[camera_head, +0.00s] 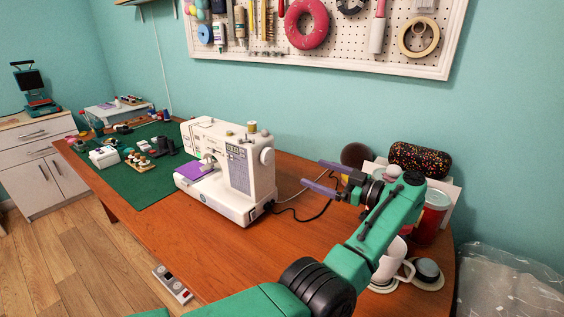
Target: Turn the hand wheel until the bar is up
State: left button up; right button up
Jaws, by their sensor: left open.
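A white sewing machine (238,170) stands on the wooden table with purple cloth (191,171) under its needle area. The round white hand wheel (267,157) is on the machine's right end. The needle bar is too small at this distance to tell whether it is up or down. My left gripper (312,173) is right of the wheel, apart from it. Its two purple fingers are spread, point left toward the wheel, and hold nothing. My right gripper is not in view.
A green mat (130,188) with small sewing items covers the table's left part. A black cable (300,217) lies right of the machine. The table's front middle is clear.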

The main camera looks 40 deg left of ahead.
pick_arm(q)
jog(key=p, duration=0.2)
send_near(270, 158)
jog(key=a+p, duration=0.1)
jog(key=a, duration=0.7)
jog(key=shift+a, duration=0.25)
jog(key=shift+r, duration=0.1)
jog(key=c, duration=1.4)
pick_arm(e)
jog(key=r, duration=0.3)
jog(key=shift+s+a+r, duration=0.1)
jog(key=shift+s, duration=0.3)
pick_arm(q)
jog(key=shift+n, duration=0.4)
